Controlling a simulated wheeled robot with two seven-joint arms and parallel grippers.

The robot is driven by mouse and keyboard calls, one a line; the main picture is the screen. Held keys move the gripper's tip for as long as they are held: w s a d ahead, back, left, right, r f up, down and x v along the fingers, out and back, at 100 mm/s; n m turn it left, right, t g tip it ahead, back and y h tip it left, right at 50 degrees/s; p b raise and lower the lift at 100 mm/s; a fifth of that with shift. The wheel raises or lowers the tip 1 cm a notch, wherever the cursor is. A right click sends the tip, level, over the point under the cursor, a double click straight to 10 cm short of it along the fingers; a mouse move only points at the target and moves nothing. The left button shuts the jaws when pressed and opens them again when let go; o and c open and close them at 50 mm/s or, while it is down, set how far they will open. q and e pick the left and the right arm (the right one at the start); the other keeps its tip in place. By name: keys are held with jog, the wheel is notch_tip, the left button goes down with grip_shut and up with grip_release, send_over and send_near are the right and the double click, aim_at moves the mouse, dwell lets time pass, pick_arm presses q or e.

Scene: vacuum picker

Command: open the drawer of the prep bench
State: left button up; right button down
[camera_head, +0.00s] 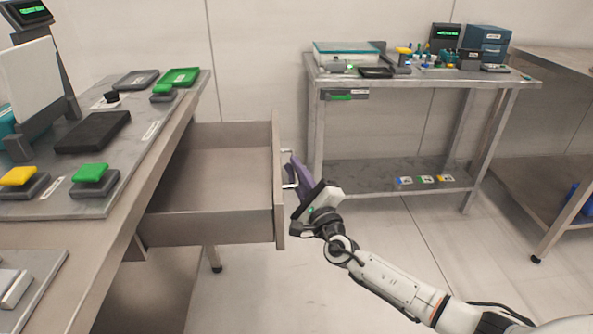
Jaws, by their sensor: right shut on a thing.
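The prep bench (150,180) stands at the left, with its drawer (245,226) pulled well out to the right. The drawer looks empty inside. A pale bar handle (290,170) is on the drawer's outer front. My right gripper (292,176) is at this handle and shut on it, with dark purple fingers beside the drawer front. The exact contact of the fingertips is partly hidden. My right arm comes in from the lower right. My left gripper is not in view.
A yellow button (18,176), a green button (90,172), a green tray (180,77) and a black pad (93,132) sit on the prep bench. A second metal table (430,83) with small items stands at the back.

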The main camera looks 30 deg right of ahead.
jog(key=c, duration=2.1)
grip_release()
jog(key=p+v, duration=0.1)
jog(key=v, duration=0.9)
jog(key=shift+s+f, duration=0.1)
jog(key=shift+s, duration=0.1)
